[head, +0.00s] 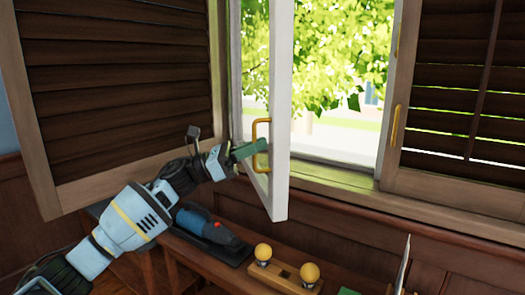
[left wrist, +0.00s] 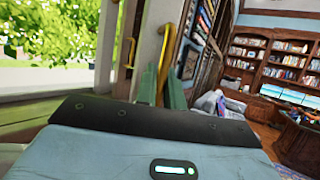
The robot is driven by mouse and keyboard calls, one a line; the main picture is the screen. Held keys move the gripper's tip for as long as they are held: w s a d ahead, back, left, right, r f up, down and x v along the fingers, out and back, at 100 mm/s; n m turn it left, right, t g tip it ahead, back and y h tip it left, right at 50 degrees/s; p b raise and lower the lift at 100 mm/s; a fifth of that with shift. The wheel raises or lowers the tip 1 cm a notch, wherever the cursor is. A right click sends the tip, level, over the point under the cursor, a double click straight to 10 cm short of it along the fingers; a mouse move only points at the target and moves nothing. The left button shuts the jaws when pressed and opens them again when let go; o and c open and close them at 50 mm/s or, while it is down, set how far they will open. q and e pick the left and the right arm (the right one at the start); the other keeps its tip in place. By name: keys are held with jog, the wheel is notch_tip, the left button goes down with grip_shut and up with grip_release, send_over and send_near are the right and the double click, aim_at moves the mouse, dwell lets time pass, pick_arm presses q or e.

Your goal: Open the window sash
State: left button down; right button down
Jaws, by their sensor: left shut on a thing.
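The white window sash (head: 281,110) stands swung inward in the head view, with open window beside it and green leaves outside. A yellow handle (head: 257,144) is on the sash. My left gripper (head: 256,149) is at this handle, its green fingers shut on it. In the left wrist view the green fingers (left wrist: 162,90) close around the yellow handle (left wrist: 168,55). The exact contact is partly hidden by the wrist. My right gripper does not show in either view.
Wooden louvred shutters stand at left (head: 120,85) and right (head: 460,100). Below the sill, a bench holds a blue power tool (head: 207,226) and a wooden block with two yellow knobs (head: 285,275). Bookcases (left wrist: 275,60) stand across the room.

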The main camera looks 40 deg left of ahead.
pick_arm(q)
jog(key=shift+s+a, duration=0.1)
dwell(0.3)
jog(key=c, duration=1.8)
grip_release()
jog(key=b+v, duration=0.2)
jog(key=v, duration=0.5)
jog(key=shift+s+a+b, duration=0.25)
jog(key=shift+s+b, duration=0.05)
jog(key=shift+b, duration=0.05)
jog(key=shift+f, duration=0.1)
jog(key=shift+f, duration=0.1)
